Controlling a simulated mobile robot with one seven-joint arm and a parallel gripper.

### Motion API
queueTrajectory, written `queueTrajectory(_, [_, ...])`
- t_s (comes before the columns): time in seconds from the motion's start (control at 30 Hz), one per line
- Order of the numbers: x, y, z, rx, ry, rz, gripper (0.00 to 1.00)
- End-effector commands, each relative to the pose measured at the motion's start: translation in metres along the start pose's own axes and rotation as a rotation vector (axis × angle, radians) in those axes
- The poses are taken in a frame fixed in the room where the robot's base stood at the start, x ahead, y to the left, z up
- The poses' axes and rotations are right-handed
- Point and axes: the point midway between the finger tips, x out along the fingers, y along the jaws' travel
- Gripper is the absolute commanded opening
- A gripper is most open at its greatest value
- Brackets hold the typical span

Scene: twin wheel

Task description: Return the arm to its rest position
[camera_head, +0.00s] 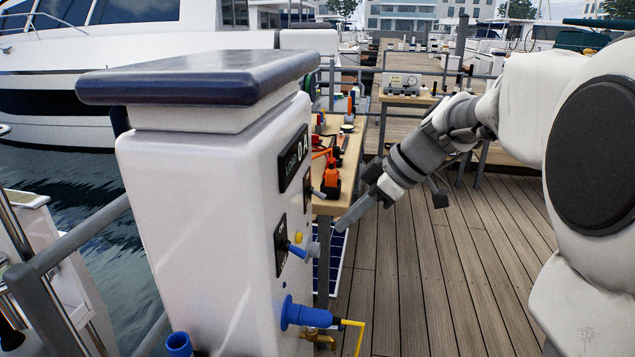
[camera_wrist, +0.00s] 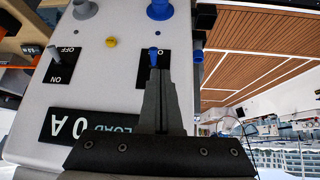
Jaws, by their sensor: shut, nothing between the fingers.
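My gripper (camera_head: 343,226) is at the end of my arm, which reaches in from the right and points down-left towards the panel of a white pedestal (camera_head: 190,200). Its fingers are together with nothing between them. In the wrist view the closed fingertips (camera_wrist: 155,72) lie just below a blue-tipped lever (camera_wrist: 153,55) in the picture; I cannot tell whether they touch it. In the head view the fingertips are apart from the panel, to the right of the lever (camera_head: 297,251).
A wooden workbench (camera_head: 352,150) with tools stands behind. The plank deck (camera_head: 430,270) below my arm is largely clear.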

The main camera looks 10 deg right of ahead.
Motion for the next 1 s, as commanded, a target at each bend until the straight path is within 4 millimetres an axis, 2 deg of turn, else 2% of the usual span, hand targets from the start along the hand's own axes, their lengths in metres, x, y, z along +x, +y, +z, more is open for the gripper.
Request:
queueTrajectory(0.07, [-0.015, -0.019, -0.009, 0.068, -0.048, 0.02, 0.0])
queueTrajectory(0.27, [-0.049, -0.072, -0.01, 0.328, -0.179, 0.134, 0.0])
queueTrajectory(0.6, [-0.1, -0.151, 0.012, 0.745, -0.234, 0.429, 0.0])
queueTrajectory(0.8, [-0.116, -0.177, 0.029, 0.916, -0.183, 0.563, 0.0])
queueTrajectory(1.0, [-0.119, -0.185, 0.037, 0.982, -0.152, 0.612, 0.0])
